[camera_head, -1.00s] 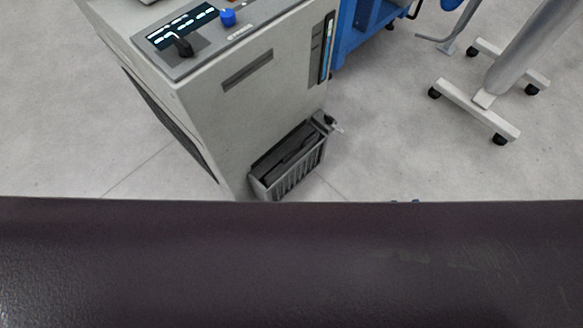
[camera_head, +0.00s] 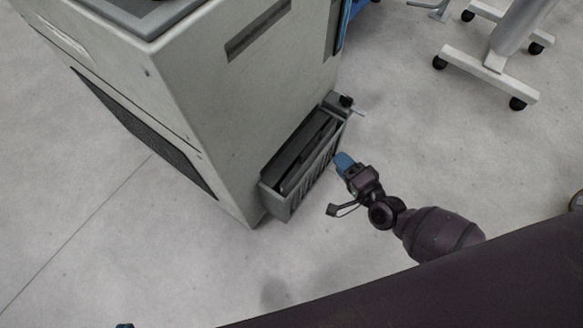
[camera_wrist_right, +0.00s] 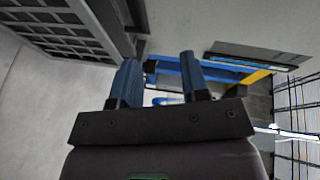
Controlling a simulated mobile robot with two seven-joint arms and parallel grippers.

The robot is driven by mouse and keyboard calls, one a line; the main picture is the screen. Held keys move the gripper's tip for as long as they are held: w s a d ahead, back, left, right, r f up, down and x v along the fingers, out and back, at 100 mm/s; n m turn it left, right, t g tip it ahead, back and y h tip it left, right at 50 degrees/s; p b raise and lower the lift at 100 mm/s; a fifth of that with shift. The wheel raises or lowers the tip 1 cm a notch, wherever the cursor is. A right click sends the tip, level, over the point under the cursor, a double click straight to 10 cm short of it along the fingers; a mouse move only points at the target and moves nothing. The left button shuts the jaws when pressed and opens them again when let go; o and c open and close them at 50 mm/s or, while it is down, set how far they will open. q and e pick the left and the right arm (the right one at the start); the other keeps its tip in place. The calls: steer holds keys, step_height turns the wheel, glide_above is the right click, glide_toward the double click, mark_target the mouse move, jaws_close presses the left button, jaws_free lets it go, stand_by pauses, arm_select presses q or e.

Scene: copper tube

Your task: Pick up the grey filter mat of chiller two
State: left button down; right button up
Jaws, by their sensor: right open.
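A grey chiller cabinet (camera_head: 215,105) stands in the upper middle of the head view. A grey slatted holder (camera_head: 285,205) is fixed low on its side. Dark grey flat pieces stand in the holder; one looks like the filter mat (camera_head: 308,155), with only its upper part showing. I cannot read which chiller this is. My right gripper (camera_head: 343,161), with blue fingertips, is just right of the holder and apart from the mat. In the right wrist view the gripper (camera_wrist_right: 160,78) is open and empty, with the slatted wall (camera_wrist_right: 55,30) at upper left.
A small dark knob (camera_head: 346,101) sits at the holder's far end. A white wheeled stand (camera_head: 490,70) is at upper right. A blue frame (camera_wrist_right: 180,68) shows beyond the fingers in the wrist view.

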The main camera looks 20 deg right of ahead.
mark_target(315, 138)
steer(key=shift+m+h, duration=0.3)
steer(key=shift+m, duration=0.6)
steer(key=f+b+x, duration=0.1)
steer(key=x, duration=0.3)
steer(key=f+b+x, duration=0.1)
steer(key=x, duration=0.3)
steer(key=f+b+x, duration=0.1)
steer(key=b+x, duration=0.1)
steer(key=x, duration=0.2)
steer(key=shift+s, duration=0.1)
steer(key=shift+w+a, duration=0.15)
steer(key=shift+w, duration=0.45)
arm_select(q)
steer(key=shift+s+a+t, duration=0.1)
steer(key=shift+a+t, duration=0.7)
steer(key=shift+a, duration=0.1)
steer(key=shift+s+f, duration=0.15)
steer(key=shift+s, duration=0.05)
arm_select(e)
jaws_close()
